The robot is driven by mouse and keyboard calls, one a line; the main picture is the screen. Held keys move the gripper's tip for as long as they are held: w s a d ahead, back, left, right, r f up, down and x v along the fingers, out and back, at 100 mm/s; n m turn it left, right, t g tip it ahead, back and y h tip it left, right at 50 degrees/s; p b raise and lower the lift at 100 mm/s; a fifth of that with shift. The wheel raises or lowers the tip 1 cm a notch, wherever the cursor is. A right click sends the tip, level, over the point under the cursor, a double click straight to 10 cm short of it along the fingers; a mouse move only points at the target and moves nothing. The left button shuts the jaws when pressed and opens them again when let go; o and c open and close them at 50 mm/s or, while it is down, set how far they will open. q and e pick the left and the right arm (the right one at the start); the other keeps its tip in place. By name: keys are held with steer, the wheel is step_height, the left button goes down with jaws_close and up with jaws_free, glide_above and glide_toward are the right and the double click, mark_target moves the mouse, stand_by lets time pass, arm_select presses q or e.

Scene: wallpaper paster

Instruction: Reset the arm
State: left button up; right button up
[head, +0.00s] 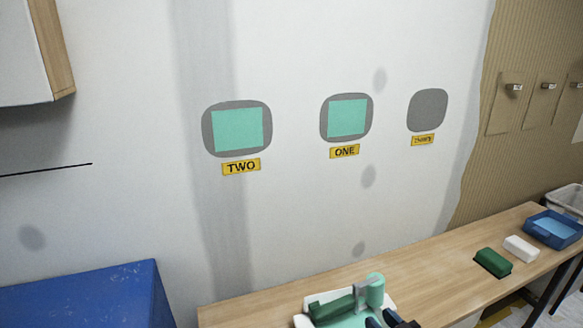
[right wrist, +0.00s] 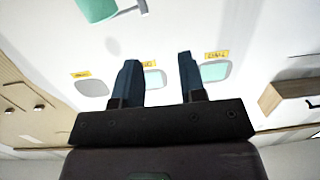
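My right gripper (head: 384,319) shows only partly at the bottom edge of the head view, in front of a teal roller (head: 375,289) at the table's front. In the right wrist view its two blue fingers (right wrist: 157,58) stand apart with nothing between them, so it is open. The same view shows the wall labels and part of a teal object (right wrist: 98,8) at the top, apart from the fingers. My left gripper is not in view.
The wooden table (head: 425,276) bears a green block (head: 492,262), a white block (head: 521,248) and a blue tray (head: 553,229). Teal squares cover patches TWO (head: 238,130) and ONE (head: 347,118); the third patch (head: 428,110) is bare grey. A blue box (head: 80,295) stands at left.

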arm_select(q)
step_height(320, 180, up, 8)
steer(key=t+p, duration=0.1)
steer(key=p, duration=0.6)
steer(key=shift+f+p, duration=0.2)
steer(key=shift+p, duration=0.2)
arm_select(e)
steer(key=s+d+f+m+g+h, duration=0.1)
steer(key=s+d+h, duration=0.1)
steer(key=s, duration=0.8)
steer(key=s+d+f+m+g+h, duration=0.1)
steer(key=s+d+g+h, duration=0.1)
steer(key=s, duration=0.8)
steer(key=s+d+f+m+g+h, duration=0.1)
steer(key=s+d+h, duration=0.1)
steer(key=s, duration=0.9)
steer(key=shift+d+m+g, duration=0.3)
steer(key=shift+d+g, duration=0.1)
steer(key=shift+d, duration=0.35)
steer(key=shift+f, duration=0.1)
